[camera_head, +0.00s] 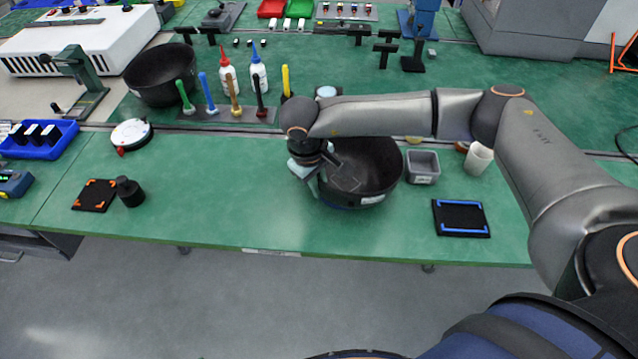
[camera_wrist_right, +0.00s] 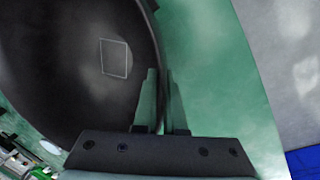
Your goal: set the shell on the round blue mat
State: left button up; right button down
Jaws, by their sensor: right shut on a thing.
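The shell is a wide black bowl (camera_head: 375,165) at the middle front of the green table, upright, with a pale label low on its side. In the wrist view its dark inside (camera_wrist_right: 75,60) fills the left, with a pale square outline on it. My right gripper (camera_head: 327,165) is at the shell's left rim, and its fingers (camera_wrist_right: 160,85) are shut on the wall. A thin blue edge, seemingly of the round blue mat (camera_head: 347,206), shows under the shell; the rest is hidden. I cannot tell whether the shell touches it. My left gripper is out of view.
A second black bowl (camera_head: 160,85) stands at the back left. A grey bin (camera_head: 422,167) and white cup (camera_head: 478,159) stand right of the shell. A black pad with blue marks (camera_head: 461,218) lies front right.

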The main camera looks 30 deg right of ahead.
jog(key=shift+f, duration=0.2)
jog(key=c, duration=1)
grip_release()
jog(key=shift+r, duration=0.1)
jog(key=shift+r, duration=0.1)
jog(key=shift+r, duration=0.2)
notch_tip(320, 180, up, 12)
jog(key=a+b, duration=0.1)
jog(key=a, duration=0.1)
jog(key=shift+s+f, duration=0.25)
jog(key=shift+s, duration=0.05)
jog(key=shift+a, duration=0.1)
